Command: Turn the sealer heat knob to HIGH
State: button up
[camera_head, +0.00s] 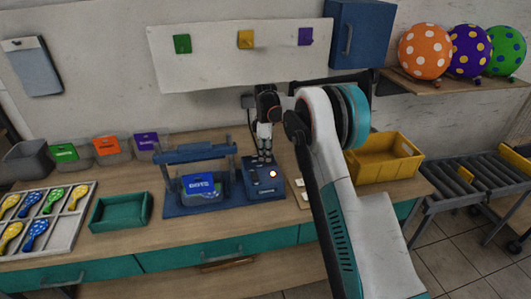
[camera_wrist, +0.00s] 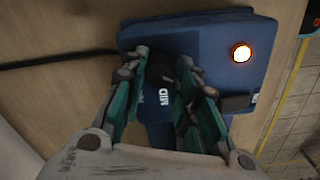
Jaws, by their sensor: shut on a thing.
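The blue sealer control box (camera_head: 264,192) stands on the workbench, joined to the sealer press (camera_head: 195,153) on its left. In the wrist view the box (camera_wrist: 225,28) carries a dark heat knob (camera_wrist: 187,62), a lit orange-white lamp (camera_wrist: 241,53) and a white label reading MID (camera_wrist: 165,97). My gripper (camera_head: 263,159) points down onto the box from above. In the wrist view its teal fingers (camera_wrist: 168,85) are shut on the knob, one on each side. The fingers hide much of the knob, and I cannot make out its pointer.
A yellow crate (camera_head: 384,164) stands to the right. A dark cable (camera_wrist: 55,59) runs from the box.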

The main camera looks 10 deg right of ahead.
jog(key=m, duration=0.5)
jog(key=shift+m, duration=0.4)
jog(key=m, duration=1.1)
jog(key=shift+m, duration=0.4)
jog(key=m, duration=0.5)
jog(key=shift+d+r+m, duration=0.1)
jog(key=shift+m, duration=0.6)
jog(key=o, duration=1.1)
